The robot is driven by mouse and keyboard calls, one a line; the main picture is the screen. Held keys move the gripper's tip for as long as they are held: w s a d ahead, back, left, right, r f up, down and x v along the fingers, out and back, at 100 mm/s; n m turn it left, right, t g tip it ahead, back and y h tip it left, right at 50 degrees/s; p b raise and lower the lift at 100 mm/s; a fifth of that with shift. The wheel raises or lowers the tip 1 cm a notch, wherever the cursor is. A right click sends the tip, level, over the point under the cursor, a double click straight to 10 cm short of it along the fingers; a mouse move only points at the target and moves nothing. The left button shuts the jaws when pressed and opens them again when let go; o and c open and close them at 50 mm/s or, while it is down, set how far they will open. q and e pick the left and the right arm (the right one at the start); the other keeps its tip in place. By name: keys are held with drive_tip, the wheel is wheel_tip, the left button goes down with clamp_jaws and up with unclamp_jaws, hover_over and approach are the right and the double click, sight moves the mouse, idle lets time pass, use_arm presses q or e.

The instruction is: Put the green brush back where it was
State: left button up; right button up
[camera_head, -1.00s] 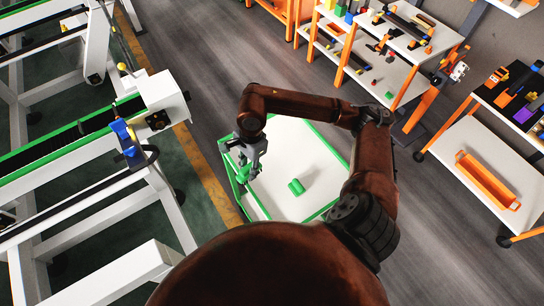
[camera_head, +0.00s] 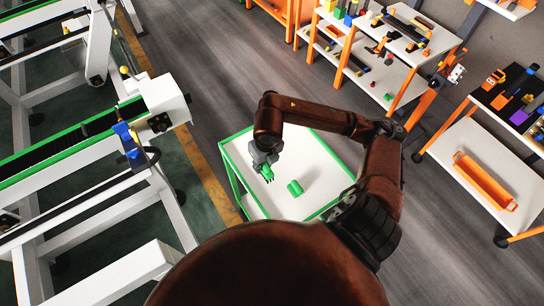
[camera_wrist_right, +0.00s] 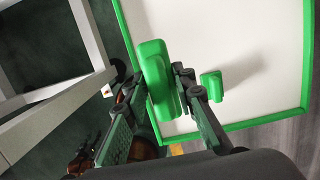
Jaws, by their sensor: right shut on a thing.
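My right gripper (camera_head: 266,166) is shut on a green brush (camera_wrist_right: 157,75), which also shows below the fingers in the head view (camera_head: 268,175). The brush is long and rounded, and its underside is hidden. The gripper holds it over the white top (camera_head: 315,165) of a green-edged cart, on the left part of it. In the right wrist view the fingers sit on both sides of the brush. A second small green piece (camera_head: 295,188) lies on the white top, to the right of the gripper and apart from it. My left gripper is not in view.
A white and green rail frame (camera_head: 70,150) stands on the left, with a blue part (camera_head: 126,138) on it. Shelves with tools (camera_head: 390,70) stand at the back right. An orange tray (camera_head: 485,180) lies on a shelf at the right. Much of the white top is bare.

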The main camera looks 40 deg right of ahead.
drive_tip(key=w+d+f, duration=0.2)
drive_tip(key=d, duration=0.1)
drive_tip(key=w+d+f+p, duration=0.1)
drive_tip(key=w+d+f, duration=0.2)
drive_tip(key=w+d+f+p, duration=0.1)
drive_tip(key=w+d+f, duration=0.1)
drive_tip(key=d+f, duration=0.1)
drive_tip(key=shift+w+d+f, duration=0.15)
drive_tip(key=shift+d+f, duration=0.05)
drive_tip(key=shift+d, duration=0.1)
drive_tip(key=shift+w+d+f+p, duration=0.25)
drive_tip(key=shift+d+f+p, duration=0.1)
drive_tip(key=shift+f, duration=0.35)
wheel_tip(320, 180, down, 2)
drive_tip(key=shift+f+p, duration=0.15)
drive_tip(key=shift+p, duration=0.25)
drive_tip(key=shift+f, duration=0.2)
drive_tip(key=shift+f, duration=0.1)
drive_tip(key=o, duration=1.1)
